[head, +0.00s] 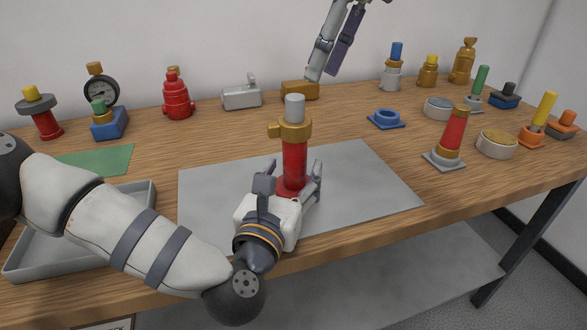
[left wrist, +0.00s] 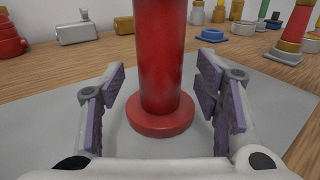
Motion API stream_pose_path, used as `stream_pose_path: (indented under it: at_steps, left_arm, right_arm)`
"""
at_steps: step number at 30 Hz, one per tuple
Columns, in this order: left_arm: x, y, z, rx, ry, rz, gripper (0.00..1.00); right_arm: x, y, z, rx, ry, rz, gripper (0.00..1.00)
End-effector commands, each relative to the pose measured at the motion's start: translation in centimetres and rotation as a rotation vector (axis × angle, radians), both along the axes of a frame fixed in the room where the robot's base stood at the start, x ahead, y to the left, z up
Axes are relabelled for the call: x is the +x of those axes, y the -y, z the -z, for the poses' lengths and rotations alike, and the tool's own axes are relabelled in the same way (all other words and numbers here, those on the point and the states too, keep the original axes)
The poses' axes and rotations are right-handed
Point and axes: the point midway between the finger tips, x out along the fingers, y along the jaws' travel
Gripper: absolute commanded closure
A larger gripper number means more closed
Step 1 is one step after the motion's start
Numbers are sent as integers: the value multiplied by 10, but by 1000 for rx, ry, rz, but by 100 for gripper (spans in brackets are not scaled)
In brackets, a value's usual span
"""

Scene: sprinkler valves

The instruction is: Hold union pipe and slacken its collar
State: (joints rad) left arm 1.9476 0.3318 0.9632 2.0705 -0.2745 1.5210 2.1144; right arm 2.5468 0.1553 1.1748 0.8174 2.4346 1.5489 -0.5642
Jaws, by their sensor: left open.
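The union pipe is a red upright pipe (head: 295,163) on a round red foot, standing on the grey mat. Its brass collar (head: 294,130) has a side lug pointing left, and a grey stub (head: 295,107) rises above it. My left gripper (head: 291,180) is low at the pipe, its fingers either side. In the left wrist view the red pipe (left wrist: 160,60) stands between the open purple-padded fingers (left wrist: 163,100), with gaps on both sides; the collar is out of that view. My right gripper (head: 324,74) hangs at the top, behind and above the pipe, its fingers apart and empty.
A grey mat (head: 390,195) lies around the pipe, with a grey tray (head: 40,262) at front left. Valves, a gauge (head: 101,92) and fittings line the back. A red cone-like fitting (head: 453,130) and round tins stand right. The mat's right part is clear.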

Motion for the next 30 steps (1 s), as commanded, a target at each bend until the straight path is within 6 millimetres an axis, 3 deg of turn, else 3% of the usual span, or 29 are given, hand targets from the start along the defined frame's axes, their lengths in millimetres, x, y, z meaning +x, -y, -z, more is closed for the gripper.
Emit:
stream_pose_path:
  at_steps: [6, 14, 21, 25, 26, 30]
  left_arm:
    - [21, 6, 0, 1, 0, 0, 42]
    - [22, 7, 0, 1, -1, 1, 42]
    - [22, 7, 0, 2, 0, 1, 97]
    - [22, 7, 0, 2, 0, 1, 100]
    - [22, 7, 0, 2, 0, 1, 71]
    - [22, 6, 0, 2, 0, 1, 100]
  right_arm:
    - [0, 0, 0, 0, 0, 0, 67]
    - [0, 0, 0, 0, 0, 0, 67]
    - [0, 0, 0, 0, 0, 0, 67]
    - [0, 0, 0, 0, 0, 0, 67]
    - [0, 0, 0, 0, 0, 0, 67]
    - [0, 0, 0, 0, 0, 0, 67]
